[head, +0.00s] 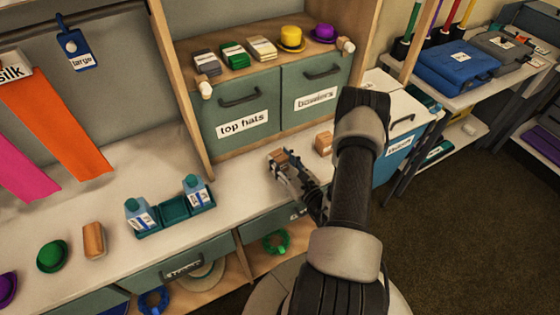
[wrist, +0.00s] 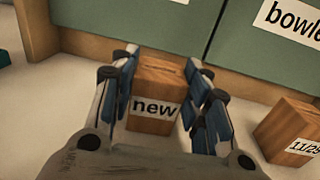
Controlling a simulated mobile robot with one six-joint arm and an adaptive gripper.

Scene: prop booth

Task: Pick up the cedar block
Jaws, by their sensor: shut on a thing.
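A reddish-brown wooden block (wrist: 155,88) with a white label reading "new" and a slot in its top sits between my fingers in the wrist view. It also shows at my fingertips in the head view (head: 279,157). My gripper (wrist: 160,66) is shut on this block, with a finger along each side; in the head view my gripper (head: 284,164) is over the counter before the drawers. I cannot tell whether the block touches the counter. A second wooden block (wrist: 288,132) with a numbered label stands to the right, apart from my fingers; it shows in the head view too (head: 323,143).
Green drawers marked "top hats" (head: 236,112) and "bowlers" (head: 316,92) stand close behind. A teal tray (head: 175,225) with two bottles, a brown wooden piece (head: 93,240) and a green hat (head: 52,256) are on the counter to the left.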

